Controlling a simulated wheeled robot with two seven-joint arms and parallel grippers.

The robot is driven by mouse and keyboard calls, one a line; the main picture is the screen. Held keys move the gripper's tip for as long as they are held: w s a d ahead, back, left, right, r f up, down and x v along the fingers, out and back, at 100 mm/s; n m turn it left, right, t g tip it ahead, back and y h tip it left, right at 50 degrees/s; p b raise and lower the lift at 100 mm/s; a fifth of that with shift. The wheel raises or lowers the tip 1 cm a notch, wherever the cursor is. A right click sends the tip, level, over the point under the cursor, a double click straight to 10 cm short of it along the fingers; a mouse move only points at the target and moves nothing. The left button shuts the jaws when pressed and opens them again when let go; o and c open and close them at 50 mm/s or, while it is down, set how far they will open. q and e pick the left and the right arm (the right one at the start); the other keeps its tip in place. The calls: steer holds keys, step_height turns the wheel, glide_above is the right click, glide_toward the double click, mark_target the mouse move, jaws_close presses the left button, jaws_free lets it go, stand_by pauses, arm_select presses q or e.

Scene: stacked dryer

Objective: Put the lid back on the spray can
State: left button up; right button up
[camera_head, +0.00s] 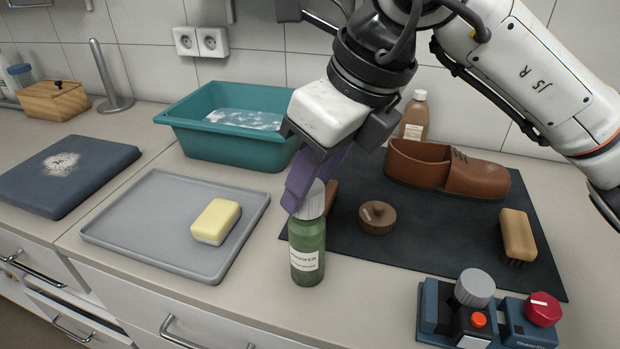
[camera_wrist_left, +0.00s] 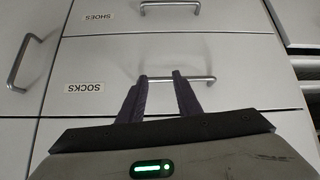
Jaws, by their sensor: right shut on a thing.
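The green spray can (camera_head: 307,256) stands upright near the counter's front edge, with a pale label facing me. A light grey lid (camera_head: 315,203) is at the top of the can, in line with it. My right gripper (camera_head: 303,198) comes down from above and is shut on the lid. Its purple finger hides part of the lid, so I cannot tell whether the lid is fully seated. In the left wrist view, my left gripper (camera_wrist_left: 161,98) points at the drawer fronts, its two dark fingers apart with nothing between them.
A dark mat (camera_head: 430,245) holds a brown shoe (camera_head: 470,178), a brush (camera_head: 518,236) and a round brown tin (camera_head: 377,217). A grey tray (camera_head: 150,215) with yellow soap (camera_head: 215,221) lies left. A teal basin (camera_head: 225,150) stands behind. A blue device (camera_head: 432,318) sits front right.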

steer(key=shift+f+b, duration=0.2)
steer(key=shift+b, duration=0.35)
stand_by(0.9)
steer(key=o, duration=1.6)
steer(key=shift+c, duration=0.2)
steer(key=shift+r, duration=0.1)
steer(key=shift+r+p, duration=2.25)
steer(key=shift+r, duration=1.2)
jaws_close()
